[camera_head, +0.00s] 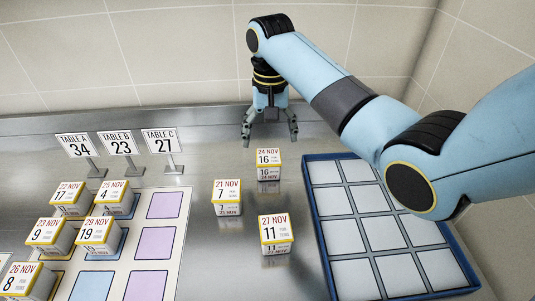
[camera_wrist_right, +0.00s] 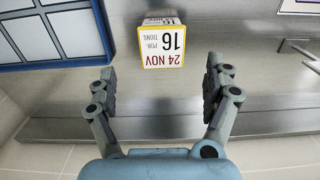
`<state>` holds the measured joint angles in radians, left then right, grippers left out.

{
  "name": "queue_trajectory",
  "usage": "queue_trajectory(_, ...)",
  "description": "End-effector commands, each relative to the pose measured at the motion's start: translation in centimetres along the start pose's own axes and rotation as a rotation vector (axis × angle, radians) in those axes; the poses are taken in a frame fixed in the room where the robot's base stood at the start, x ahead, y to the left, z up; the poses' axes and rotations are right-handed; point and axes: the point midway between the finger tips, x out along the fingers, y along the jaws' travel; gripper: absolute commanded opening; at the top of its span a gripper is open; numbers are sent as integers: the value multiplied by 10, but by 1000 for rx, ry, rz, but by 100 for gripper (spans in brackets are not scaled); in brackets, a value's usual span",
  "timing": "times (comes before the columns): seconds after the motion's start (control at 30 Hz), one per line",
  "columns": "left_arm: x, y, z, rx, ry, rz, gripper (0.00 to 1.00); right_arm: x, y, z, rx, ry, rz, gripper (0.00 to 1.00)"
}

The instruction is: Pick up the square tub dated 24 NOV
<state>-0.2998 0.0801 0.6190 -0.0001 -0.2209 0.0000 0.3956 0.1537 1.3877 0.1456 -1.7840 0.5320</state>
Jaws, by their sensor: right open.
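The square tub dated 24 NOV (camera_head: 268,170) stands on the steel counter, with a yellow-edged lid marked 16. My right gripper (camera_head: 270,138) is open and empty above the counter, just behind this tub. In the right wrist view the tub (camera_wrist_right: 161,42) appears upside down, ahead of the open fingers (camera_wrist_right: 160,88) and roughly centred between them, apart from both. My left gripper is not in view.
Tubs dated 21 NOV (camera_head: 227,197) and 27 NOV (camera_head: 274,234) stand nearby. A blue-rimmed tray (camera_head: 321,237) with white squares lies right. Several tubs sit on a mat (camera_head: 116,258) at left, below table signs (camera_head: 119,144). A wall rises behind.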

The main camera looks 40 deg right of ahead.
Motion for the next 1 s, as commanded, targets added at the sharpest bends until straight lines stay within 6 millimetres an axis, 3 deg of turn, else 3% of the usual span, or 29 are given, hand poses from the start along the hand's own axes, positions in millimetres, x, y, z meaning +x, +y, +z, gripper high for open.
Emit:
queue_trajectory(0.1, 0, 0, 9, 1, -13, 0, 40, 22, 0, 1, 0, -4, 1, 85)
queue_trajectory(0.27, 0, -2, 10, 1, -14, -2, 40, 38, 0, 1, 0, -1, 1, 85)
queue_trajectory(0.6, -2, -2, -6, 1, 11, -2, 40, 83, -3, 1, 1, -1, 1, 85)
queue_trajectory(0.9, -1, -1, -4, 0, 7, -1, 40, 91, -3, 1, 0, 1, 0, 85)
queue_trajectory(1.0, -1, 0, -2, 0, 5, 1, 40, 91, -3, 1, 0, 1, 0, 74)
